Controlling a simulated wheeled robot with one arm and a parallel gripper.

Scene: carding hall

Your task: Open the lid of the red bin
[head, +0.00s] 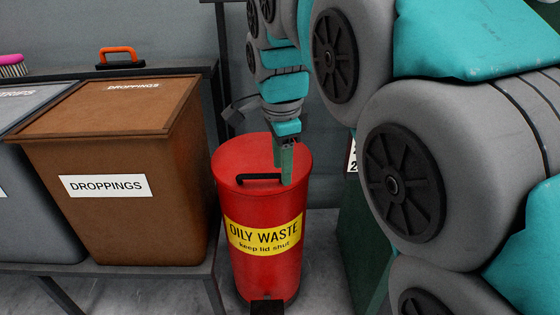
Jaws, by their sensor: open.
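The red bin (262,208) is a round upright can with a yellow label reading "OILY WASTE keep lid shut". Its red lid (235,163) looks closed and has a black bar handle (250,179) on top. A black pedal (267,307) sits at its foot. My gripper (283,172) points down over the lid, near the right end of the handle. Its two greenish fingers are apart, and I see nothing between them. I cannot tell whether a fingertip touches the handle or lid.
A brown bin (130,222) labelled "DROPPINGS" stands on a bench left of the red bin, with a grey bin (42,215) beside it. An orange-handled tool (119,58) and a pink brush (12,66) lie behind. A dark green body (362,235) stands close on the right.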

